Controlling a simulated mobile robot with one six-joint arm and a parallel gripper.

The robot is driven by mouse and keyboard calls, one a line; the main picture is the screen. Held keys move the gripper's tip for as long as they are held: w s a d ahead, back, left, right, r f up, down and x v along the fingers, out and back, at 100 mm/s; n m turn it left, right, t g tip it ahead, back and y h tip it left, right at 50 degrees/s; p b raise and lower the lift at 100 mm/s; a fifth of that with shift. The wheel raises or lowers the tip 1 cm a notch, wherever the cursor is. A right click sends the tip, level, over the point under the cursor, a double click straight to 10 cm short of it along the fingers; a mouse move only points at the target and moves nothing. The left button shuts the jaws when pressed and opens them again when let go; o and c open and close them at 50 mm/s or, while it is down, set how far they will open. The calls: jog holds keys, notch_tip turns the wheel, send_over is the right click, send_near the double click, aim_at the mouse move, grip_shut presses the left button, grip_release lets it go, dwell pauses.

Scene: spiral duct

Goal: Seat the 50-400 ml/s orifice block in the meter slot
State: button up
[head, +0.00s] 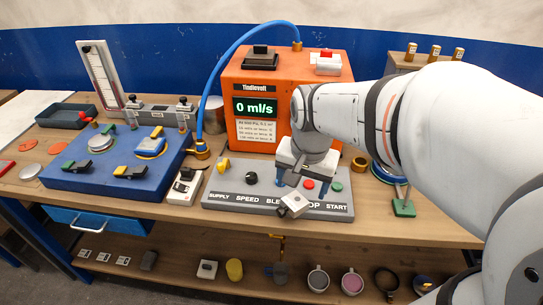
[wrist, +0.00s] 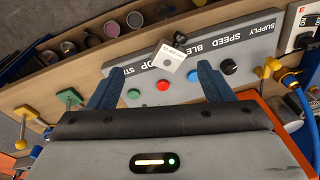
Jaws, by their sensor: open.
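A small pale block (head: 293,204) with a dark end and a dark hole rests tilted on the front of the grey control panel, covering part of its lettering. It also shows in the wrist view (wrist: 168,64); I cannot read any range on it. My gripper (head: 291,184) is open above the panel, fingers pointing down. In the wrist view, my gripper (wrist: 157,88) has its blue fingers apart, with the block beyond and between them, not gripped. The orange meter (head: 239,140) reads 0 ml/s. A black block (head: 260,55) sits on its top; I cannot make out the slot.
The grey panel (head: 230,196) has knobs and buttons under my gripper. A blue hose (head: 222,70) arches from the meter to a brass fitting. A blue fixture box (head: 110,165) stands left. Cups (head: 318,279) and loose parts fill the lower shelf.

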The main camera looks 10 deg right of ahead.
aim_at(290, 204)
jog(key=shift+o, duration=0.4)
jog(key=w+f+m+g+b, duration=0.1)
jog(key=w+f+m, duration=0.2)
jog(key=f, duration=0.1)
jog(key=w+f+m+b, duration=0.1)
jog(key=w+f+m, duration=0.2)
jog(key=w, duration=0.1)
jog(key=shift+w+d+f+g, duration=0.15)
jog(key=shift+w+f+g, duration=0.1)
jog(key=shift+f+g, duration=0.15)
jog(key=shift+f+m, duration=0.3)
jog(key=shift+f, duration=0.05)
jog(key=f, duration=0.7)
jog(key=shift+s+a+p, duration=0.15)
jog(key=shift+a+p, duration=0.05)
jog(key=shift+p, duration=0.2)
jog(key=c, duration=1.2)
jog(key=shift+c, duration=0.6)
jog(key=shift+r, duration=0.15)
